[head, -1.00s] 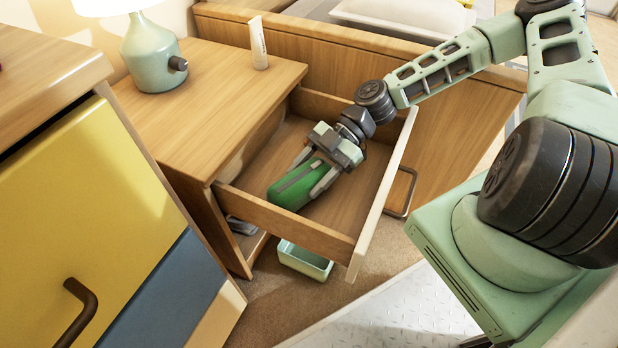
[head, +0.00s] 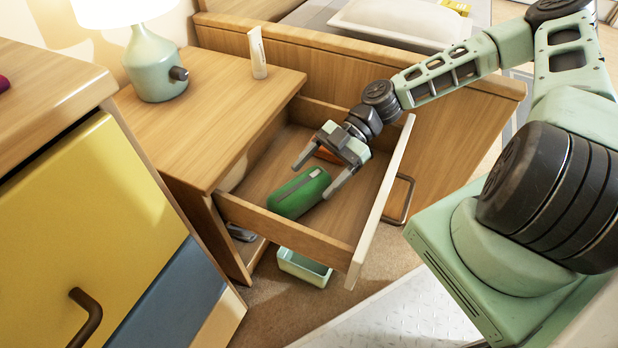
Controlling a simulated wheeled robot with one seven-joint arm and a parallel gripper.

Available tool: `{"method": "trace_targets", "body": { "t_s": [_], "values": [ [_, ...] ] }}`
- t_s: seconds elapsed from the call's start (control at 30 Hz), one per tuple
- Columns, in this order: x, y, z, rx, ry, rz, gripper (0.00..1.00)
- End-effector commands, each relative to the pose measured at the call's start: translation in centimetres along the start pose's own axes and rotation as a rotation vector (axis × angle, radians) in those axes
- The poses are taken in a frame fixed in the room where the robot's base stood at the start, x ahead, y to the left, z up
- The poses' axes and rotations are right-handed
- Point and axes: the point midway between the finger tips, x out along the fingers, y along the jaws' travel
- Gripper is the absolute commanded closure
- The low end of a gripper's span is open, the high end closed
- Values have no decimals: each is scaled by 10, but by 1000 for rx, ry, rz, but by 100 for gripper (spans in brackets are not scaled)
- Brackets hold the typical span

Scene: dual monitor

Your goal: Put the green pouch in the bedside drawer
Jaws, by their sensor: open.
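The green pouch (head: 297,194) lies on the floor of the open bedside drawer (head: 283,222), near its front left corner. It has a dark stripe along its top.
An orange item (head: 328,156) shows partly behind my gripper in the drawer. The nightstand (head: 210,115) holds a lamp (head: 154,65) and a white tube (head: 257,52). A pale green bin (head: 304,268) stands on the floor below. A yellow-fronted cabinet (head: 85,215) stands at left.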

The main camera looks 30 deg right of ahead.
Motion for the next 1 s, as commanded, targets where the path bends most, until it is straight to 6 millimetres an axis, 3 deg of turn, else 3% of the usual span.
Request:
{"method": "trace_targets", "body": {
  "t_s": [0.1,0.3,1.0],
  "values": [
    [-23,1,-3,1,-1,5,22],
    [-44,1,-2,0,1,2,22],
    [-50,0,-7,0,1,0,22]
  ]
}}
